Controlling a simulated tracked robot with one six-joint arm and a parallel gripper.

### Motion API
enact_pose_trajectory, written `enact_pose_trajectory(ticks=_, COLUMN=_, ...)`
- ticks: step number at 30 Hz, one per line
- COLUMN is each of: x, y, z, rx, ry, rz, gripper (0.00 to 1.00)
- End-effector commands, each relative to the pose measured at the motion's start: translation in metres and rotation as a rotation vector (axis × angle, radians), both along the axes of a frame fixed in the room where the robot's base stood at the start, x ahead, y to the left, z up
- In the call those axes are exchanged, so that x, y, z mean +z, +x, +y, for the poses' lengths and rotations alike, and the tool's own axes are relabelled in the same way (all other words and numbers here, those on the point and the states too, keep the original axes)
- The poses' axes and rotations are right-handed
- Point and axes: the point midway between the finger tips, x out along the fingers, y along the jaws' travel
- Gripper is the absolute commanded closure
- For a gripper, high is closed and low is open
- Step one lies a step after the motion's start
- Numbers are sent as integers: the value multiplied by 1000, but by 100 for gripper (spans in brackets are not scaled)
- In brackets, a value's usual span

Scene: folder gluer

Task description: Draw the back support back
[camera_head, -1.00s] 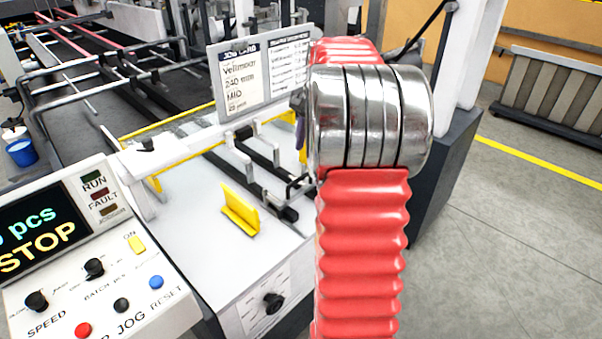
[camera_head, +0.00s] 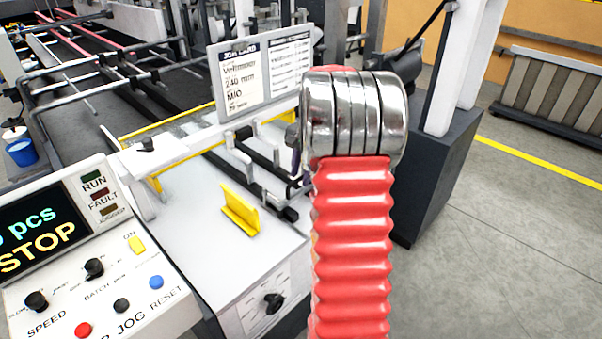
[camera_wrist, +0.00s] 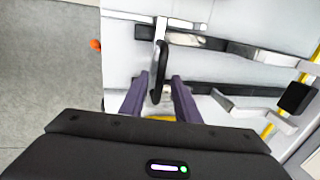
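In the wrist view, a dark upright loop handle (camera_wrist: 160,72) stands between the two purple fingers of my gripper (camera_wrist: 158,95). It appears to be the grip of the back support, at the end of the dark rails. The fingers are apart, one on each side of the handle, with gaps showing; I see no clear contact. In the head view, the support's metal bracket (camera_head: 296,187) shows at the rails' near right end, beside my arm. My gripper is mostly hidden there behind my arm.
A yellow angled plate (camera_head: 240,209) lies on the white table (camera_head: 205,215) left of the bracket. A job card board (camera_head: 262,78) stands behind. The control panel (camera_head: 95,255) is at front left. Open floor (camera_head: 500,240) lies to the right.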

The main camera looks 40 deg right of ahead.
Motion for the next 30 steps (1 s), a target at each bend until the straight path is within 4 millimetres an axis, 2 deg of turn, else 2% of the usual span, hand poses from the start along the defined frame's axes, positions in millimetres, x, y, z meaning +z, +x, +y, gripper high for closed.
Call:
enact_pose_trajectory(ticks=3, x=0, y=0, z=0, rx=0, ry=0, rz=0, gripper=72)
enact_pose_trajectory(ticks=15, x=0, y=0, z=0, rx=0, ry=0, rz=0, gripper=100)
enact_pose_trajectory(ticks=30, x=1, y=-1, z=0, rx=0, ry=0, rz=0, gripper=100)
